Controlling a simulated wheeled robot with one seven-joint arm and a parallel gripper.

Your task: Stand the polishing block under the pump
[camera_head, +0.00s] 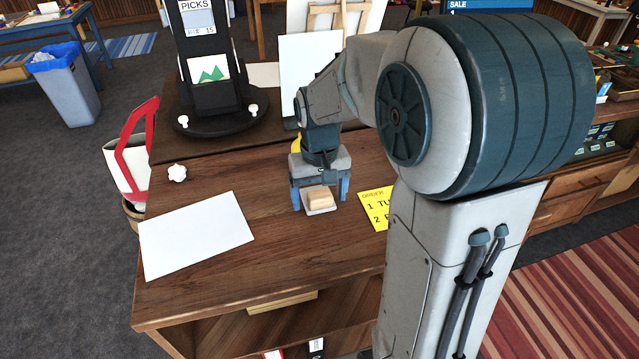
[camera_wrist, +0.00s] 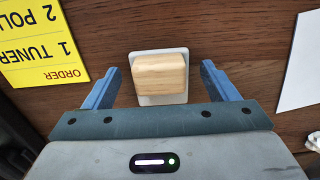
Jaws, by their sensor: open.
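A light wooden block (camera_head: 319,196), which looks like the polishing block, lies on the counter at a thin pale plate (camera_head: 321,210). In the wrist view the block (camera_wrist: 161,73) sits over the white plate (camera_wrist: 158,53), whose edges show around it. My gripper (camera_head: 320,203) is open and low over the counter. Its two blue fingers stand one on each side of the block, with a gap on both sides in the wrist view. I cannot make out a pump for certain. A small yellow thing (camera_head: 296,143) behind my gripper is mostly hidden.
A yellow order card (camera_head: 376,207) lies right of my gripper, partly behind my arm. A white sheet (camera_head: 195,236) lies on the left of the counter (camera_head: 240,280), with a white knob-like piece (camera_head: 177,173) behind it. A black picks stand (camera_head: 210,95) is at the back.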

